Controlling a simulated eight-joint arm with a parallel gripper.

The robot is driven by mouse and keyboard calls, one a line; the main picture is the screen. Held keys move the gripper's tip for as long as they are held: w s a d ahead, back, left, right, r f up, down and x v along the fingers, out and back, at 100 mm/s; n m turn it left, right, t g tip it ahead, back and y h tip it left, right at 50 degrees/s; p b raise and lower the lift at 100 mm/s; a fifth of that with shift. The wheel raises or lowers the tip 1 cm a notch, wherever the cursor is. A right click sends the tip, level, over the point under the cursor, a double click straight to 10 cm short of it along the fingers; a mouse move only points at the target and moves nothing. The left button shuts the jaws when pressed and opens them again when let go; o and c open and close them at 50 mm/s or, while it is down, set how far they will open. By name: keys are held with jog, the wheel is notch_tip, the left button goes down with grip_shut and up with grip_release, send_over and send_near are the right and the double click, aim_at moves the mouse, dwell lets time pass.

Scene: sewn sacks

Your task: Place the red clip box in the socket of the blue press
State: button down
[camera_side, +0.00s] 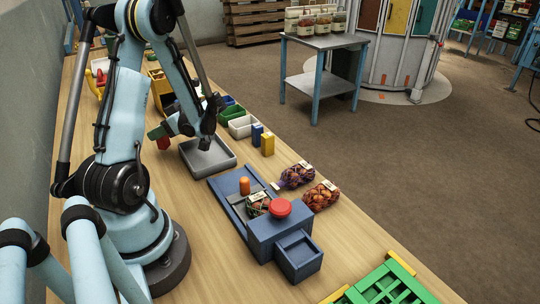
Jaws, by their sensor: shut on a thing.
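The red clip box (163,143) shows as a small dark red block at the end of my gripper (159,135). My gripper is shut on it, left of the grey tray and well behind the blue press; its fingers are small and partly hidden. The blue press (262,238) stands on the bench in front, with a round red button (280,207) on top and an orange peg (244,186) on its far part. A netted sack (257,204) lies in its channel beside the button. Its open box-shaped front part (299,257) looks empty. I cannot tell which recess is the socket.
A grey tray (228,162) lies between my gripper and the press. A blue box (257,135) and a yellow box (268,144) stand right of it. Two filled net sacks (297,176) (321,196) lie right of the press. A green crate (385,288) is at the front.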

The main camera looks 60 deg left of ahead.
jog(key=shift+f, duration=0.95)
jog(key=c, duration=0.7)
grip_release()
jog(key=shift+f, duration=0.1)
